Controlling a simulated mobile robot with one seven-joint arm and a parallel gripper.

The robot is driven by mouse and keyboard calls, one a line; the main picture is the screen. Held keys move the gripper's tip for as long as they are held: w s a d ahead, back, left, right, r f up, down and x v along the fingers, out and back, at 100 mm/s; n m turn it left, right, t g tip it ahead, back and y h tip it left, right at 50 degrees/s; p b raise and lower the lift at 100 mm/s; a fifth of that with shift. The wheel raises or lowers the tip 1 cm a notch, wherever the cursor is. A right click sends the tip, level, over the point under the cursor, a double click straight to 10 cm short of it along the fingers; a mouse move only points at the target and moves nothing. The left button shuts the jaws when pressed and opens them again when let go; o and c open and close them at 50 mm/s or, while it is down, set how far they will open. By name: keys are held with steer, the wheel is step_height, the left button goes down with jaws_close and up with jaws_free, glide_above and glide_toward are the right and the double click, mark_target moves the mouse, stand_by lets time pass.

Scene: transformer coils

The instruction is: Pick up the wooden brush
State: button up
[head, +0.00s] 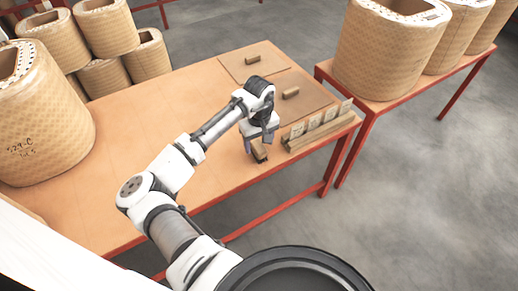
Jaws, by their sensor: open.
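The wooden brush (260,155) appears to be the small brown and dark piece on the table (150,115), near its front right edge. It is small and partly covered by my gripper, so its bristles and exact outline are hard to make out. My gripper (259,146) points down right over it, with its fingers apart. One finger shows on the left of the piece and one on the right. I cannot tell whether the fingers touch it. It seems to rest on the tabletop.
A wooden rack (320,131) with several cards stands just right of my gripper. Big wrapped coils (45,120) stand at left; more coils (388,50) stand on a second table at right. The table's middle is clear.

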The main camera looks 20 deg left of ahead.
mark_target(260, 147)
steer(key=shift+w+f+p, duration=0.15)
steer(key=shift+f+p, duration=0.25)
steer(key=shift+f, duration=1)
steer(key=shift+w+f+p, duration=0.15)
steer(key=shift+f+p, duration=0.2)
steer(key=shift+f, duration=1.05)
steer(key=c, duration=1.1)
steer(key=shift+r, duration=0.1)
step_height(260, 147, up, 20)
steer(key=b, duration=0.2)
steer(key=shift+b, duration=0.35)
steer(key=o, duration=0.4)
steer(key=shift+c, duration=1.3)
